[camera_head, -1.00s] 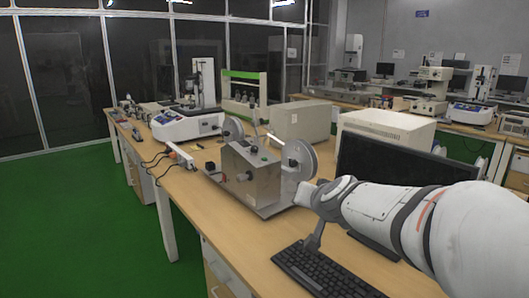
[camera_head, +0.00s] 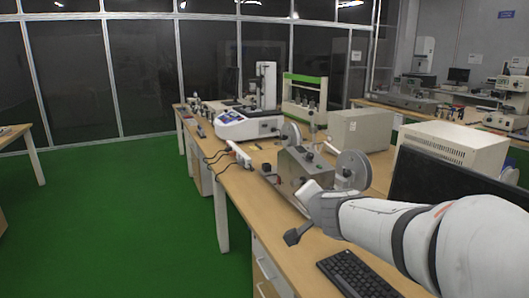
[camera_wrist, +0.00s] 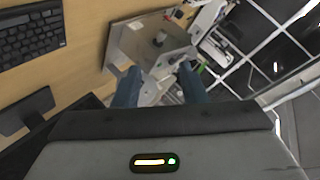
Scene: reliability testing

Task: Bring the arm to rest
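My white arm reaches in from the right in the head view, above the front of the wooden bench. My gripper (camera_head: 292,237) shows there as a small dark grey piece near the bench's front edge, left of the keyboard. In the wrist view my gripper (camera_wrist: 158,82) has two blue-grey fingers set apart, with nothing clearly held between them. A grey metal device with discs (camera_head: 291,168) stands on the bench just behind the arm's end. It also shows beyond the fingers in the wrist view (camera_wrist: 130,42). The exact distance from gripper to bench is unclear.
A black keyboard (camera_head: 355,276) and a dark monitor (camera_head: 440,181) are close to my arm. A beige box (camera_head: 452,146), a white instrument (camera_head: 246,124) and a green-topped rack (camera_head: 304,92) stand farther back. The green floor (camera_head: 130,220) at left is open.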

